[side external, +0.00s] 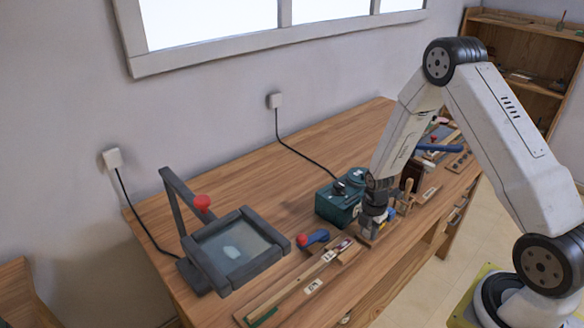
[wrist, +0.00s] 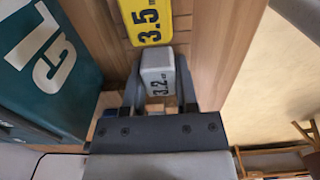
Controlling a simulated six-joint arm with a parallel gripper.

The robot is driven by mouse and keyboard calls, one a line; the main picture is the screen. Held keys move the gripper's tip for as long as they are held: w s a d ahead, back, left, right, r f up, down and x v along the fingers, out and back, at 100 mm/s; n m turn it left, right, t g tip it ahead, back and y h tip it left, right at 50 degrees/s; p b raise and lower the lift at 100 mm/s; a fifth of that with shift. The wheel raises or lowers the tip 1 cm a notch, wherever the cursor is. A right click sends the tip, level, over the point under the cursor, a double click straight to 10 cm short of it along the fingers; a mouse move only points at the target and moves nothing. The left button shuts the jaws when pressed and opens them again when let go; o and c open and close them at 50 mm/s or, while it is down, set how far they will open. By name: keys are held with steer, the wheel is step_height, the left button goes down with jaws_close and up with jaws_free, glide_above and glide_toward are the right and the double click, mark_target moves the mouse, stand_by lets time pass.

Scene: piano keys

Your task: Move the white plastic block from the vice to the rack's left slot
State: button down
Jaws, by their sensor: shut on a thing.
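The white plastic block (wrist: 158,74), marked 3.2, is between the two fingers of my gripper (wrist: 160,92) in the wrist view. The fingers are shut on its sides. A yellow block (wrist: 153,22) marked 3.5 lies just beyond it. In the side view my gripper (side external: 374,218) points down low over the bench, at a small wooden holder with small coloured pieces, perhaps the rack (side external: 378,237). The white block cannot be made out there. A blue tool with a red knob (side external: 316,238) is left of my gripper; I cannot tell whether it is the vice.
A teal box (side external: 338,205) stands close behind my gripper and also fills the left of the wrist view (wrist: 48,60). A dark framed tray (side external: 233,247) with a red-knobbed arm stands at the left. A long wooden strip (side external: 290,290) lies along the front edge. The back of the bench (side external: 240,175) is clear.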

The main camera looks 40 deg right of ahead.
steer(key=shift+c, duration=1.9)
jaws_free()
steer(key=shift+o, duration=0.4)
steer(key=shift+w, duration=0.1)
steer(key=shift+o, duration=0.2)
steer(key=shift+o, duration=1.3)
steer(key=shift+r, duration=0.1)
steer(key=shift+r, duration=3.4)
